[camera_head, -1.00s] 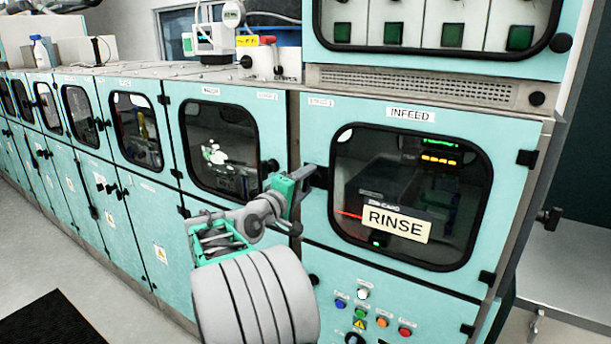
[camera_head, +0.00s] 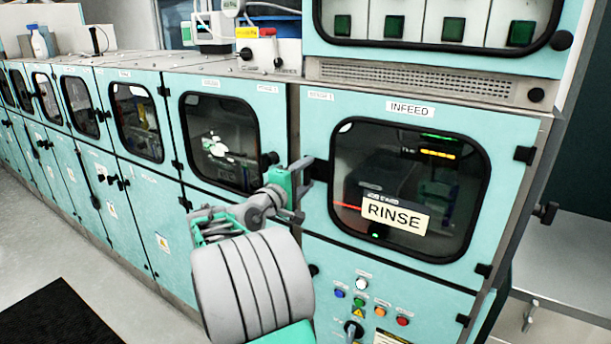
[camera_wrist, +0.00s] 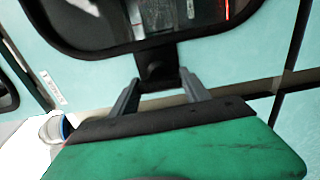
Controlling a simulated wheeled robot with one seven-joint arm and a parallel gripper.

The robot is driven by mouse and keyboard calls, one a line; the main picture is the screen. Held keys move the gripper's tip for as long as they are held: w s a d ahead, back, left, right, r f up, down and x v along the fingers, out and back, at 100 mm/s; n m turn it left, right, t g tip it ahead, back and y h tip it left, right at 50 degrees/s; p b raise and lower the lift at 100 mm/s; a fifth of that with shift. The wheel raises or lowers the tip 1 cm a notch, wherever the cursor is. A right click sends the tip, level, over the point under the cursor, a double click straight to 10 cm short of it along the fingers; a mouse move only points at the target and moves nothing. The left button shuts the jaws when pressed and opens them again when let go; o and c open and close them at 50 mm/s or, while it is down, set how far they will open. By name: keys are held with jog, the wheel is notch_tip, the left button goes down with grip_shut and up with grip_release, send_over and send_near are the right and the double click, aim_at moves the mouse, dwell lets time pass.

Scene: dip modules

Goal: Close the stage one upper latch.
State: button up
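The stage one upper door (camera_head: 315,205), labelled INFEED, has a dark-framed window and looks shut. Its latch is a dark block (camera_head: 318,171) at the door's left edge; in the wrist view the dark latch block (camera_wrist: 157,67) sits below the window frame. My gripper (camera_head: 305,163) is at this latch. In the wrist view the two grey fingers (camera_wrist: 159,78) are apart, one on each side of the latch's lower part. I cannot tell whether they touch it. The gripper hides part of the latch in the head view.
The neighbouring door's latch knob (camera_head: 268,160) is close to my gripper's left. A RINSE sign (camera_head: 396,215) shows at the infeed window. Below is a panel of coloured buttons (camera_head: 380,311). Open floor (camera_head: 40,225) lies at the left.

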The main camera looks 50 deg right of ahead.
jog(key=o, duration=0.4)
jog(key=a+b, duration=0.1)
jog(key=a, duration=0.1)
jog(key=a+b, duration=0.1)
jog(key=a, duration=0.4)
jog(key=shift+s+a+b, duration=0.4)
